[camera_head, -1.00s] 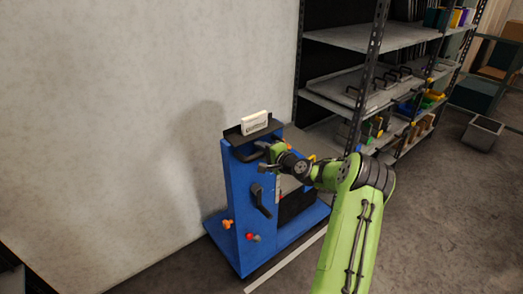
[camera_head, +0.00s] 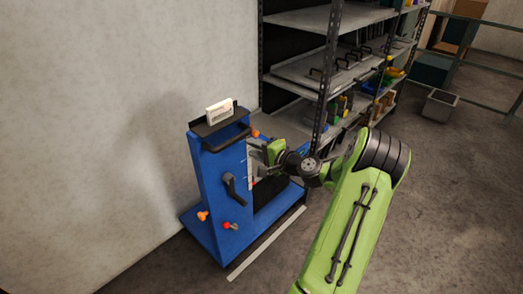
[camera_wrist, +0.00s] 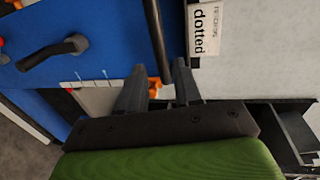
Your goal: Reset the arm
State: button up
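My green arm reaches from the lower right toward a blue cart-like machine (camera_head: 205,190). My gripper (camera_head: 255,153) is beside the machine's upper right side, below and to the right of the black bar handle (camera_head: 228,140). In the wrist view my gripper (camera_wrist: 158,72) has its two dark fingers apart, with nothing held between them. An orange part (camera_wrist: 154,87) shows beyond the gap. A white box (camera_head: 219,111) stands on the machine's black top shelf.
A black lever (camera_head: 233,190), an orange knob (camera_head: 203,215) and a red knob (camera_head: 228,226) stick out of the machine. A metal shelf rack (camera_head: 335,70) with plates and bins stands behind. Open floor (camera_head: 440,200) lies to the right.

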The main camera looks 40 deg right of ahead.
jog(key=s, duration=0.3)
jog(key=shift+r, duration=0.3)
jog(key=a+r+n+g+y+p, duration=0.3)
jog(key=a+n+g, duration=0.6)
jog(key=a, duration=1.2)
jog(key=s+a+r+n+h, duration=0.1)
jog(key=s+a+r+n, duration=0.1)
jog(key=s, duration=0.5)
jog(key=s+a+r+n+h, duration=0.1)
jog(key=s+a+r+n, duration=0.2)
jog(key=s, duration=0.4)
jog(key=s+a+r+n+g+h, duration=0.1)
jog(key=s+a+r+n, duration=0.2)
jog(key=s, duration=0.4)
jog(key=shift+s+a+r+n+p, duration=0.3)
jog(key=shift+a+p, duration=0.1)
jog(key=shift+a, duration=0.4)
